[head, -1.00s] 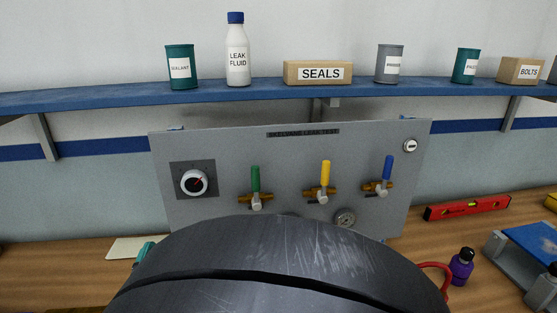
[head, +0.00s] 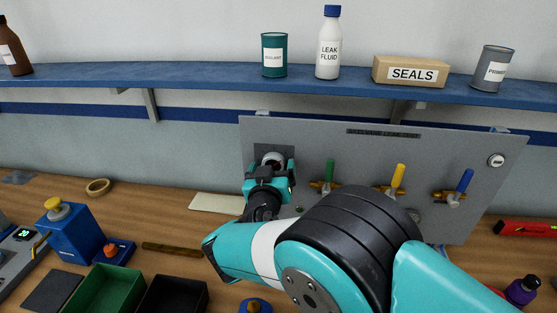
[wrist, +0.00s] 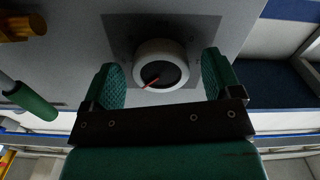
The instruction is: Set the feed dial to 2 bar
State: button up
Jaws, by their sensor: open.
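The feed dial (wrist: 160,64) is a white round knob with a dark face and a red pointer, on a dark square plate (wrist: 122,40) fixed to the grey panel. In the wrist view the red pointer points toward the lower left of the picture.
The grey panel (head: 450,150) also carries a green-handled valve (head: 329,175), a yellow-handled valve (head: 397,180) and a blue-handled valve (head: 462,184). A blue shelf (head: 210,76) with bottles and cans runs above. Bins, including a green one (head: 106,290), stand on the bench at lower left.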

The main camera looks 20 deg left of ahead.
jog(key=shift+w, duration=0.2)
jog(key=c, duration=0.9)
jog(key=shift+f+b, duration=0.15)
jog(key=shift+b, duration=0.4)
